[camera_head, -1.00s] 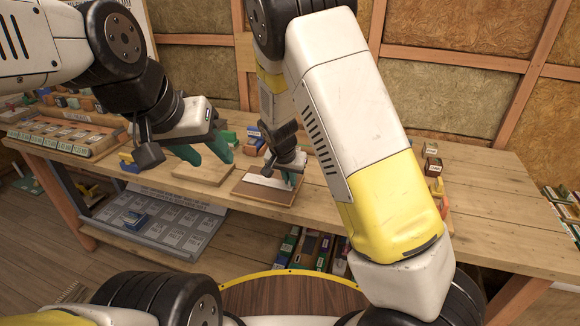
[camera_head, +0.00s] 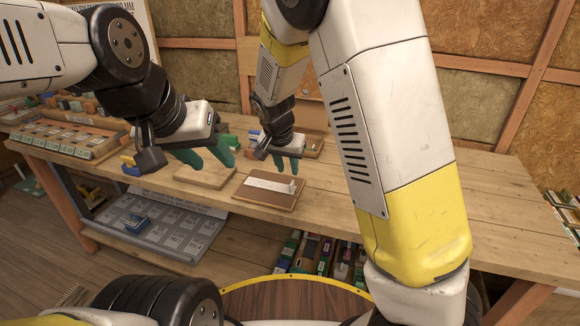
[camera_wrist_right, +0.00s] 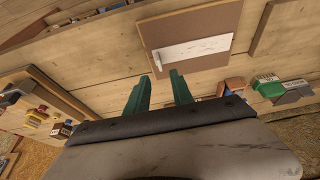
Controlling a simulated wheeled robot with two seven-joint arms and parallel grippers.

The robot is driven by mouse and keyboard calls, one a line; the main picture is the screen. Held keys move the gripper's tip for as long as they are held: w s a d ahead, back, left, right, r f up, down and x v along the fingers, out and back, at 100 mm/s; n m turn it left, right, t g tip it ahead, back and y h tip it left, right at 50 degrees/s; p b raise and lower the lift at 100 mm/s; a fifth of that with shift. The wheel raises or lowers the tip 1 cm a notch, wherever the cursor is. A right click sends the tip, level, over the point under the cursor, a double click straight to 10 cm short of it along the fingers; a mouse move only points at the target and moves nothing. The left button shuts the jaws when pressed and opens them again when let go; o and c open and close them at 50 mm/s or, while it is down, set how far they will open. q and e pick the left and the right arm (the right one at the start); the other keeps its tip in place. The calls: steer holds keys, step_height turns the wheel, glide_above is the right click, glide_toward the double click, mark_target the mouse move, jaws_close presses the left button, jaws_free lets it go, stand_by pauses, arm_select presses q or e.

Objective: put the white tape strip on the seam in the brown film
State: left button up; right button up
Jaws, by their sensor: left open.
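The white tape strip (camera_head: 262,184) lies across the brown film (camera_head: 250,196) on a small board on the bench. A small white tab stands up at its right end in the head view. The wrist view also shows the strip (camera_wrist_right: 195,49) on the film (camera_wrist_right: 215,23). I cannot see the seam, so I cannot tell whether the strip covers it. My right gripper (camera_head: 287,166) is open and empty, behind the board and apart from the strip; its spread green fingers (camera_wrist_right: 160,85) show in the wrist view. My left gripper (camera_head: 210,160) is open above a bare wooden board, left of the film.
The bare wooden board (camera_head: 205,177) lies left of the film board. A compartmented tray (camera_head: 70,138) stands at the bench's left end. A shallow tray (camera_head: 313,147) with small items is behind my right gripper. The bench's right side (camera_head: 490,200) is mostly clear.

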steer(key=s+d+r+n+y, duration=0.1)
steer(key=s+d+r, duration=0.4)
steer(key=s+r, duration=0.1)
steer(key=s+d+r+n+t+y, duration=0.1)
steer(key=s+d+r, duration=0.4)
steer(key=s, duration=0.4)
steer(key=s+d+r+n+t+y, duration=0.1)
steer(key=s+d+r+n, duration=0.1)
steer(key=s+d+r, duration=0.3)
steer(key=s+r, duration=0.1)
steer(key=s, duration=0.2)
steer(key=shift+s+d+r+y, duration=0.15)
steer(key=shift+d+r+y, duration=0.05)
steer(key=shift+r+y, duration=0.15)
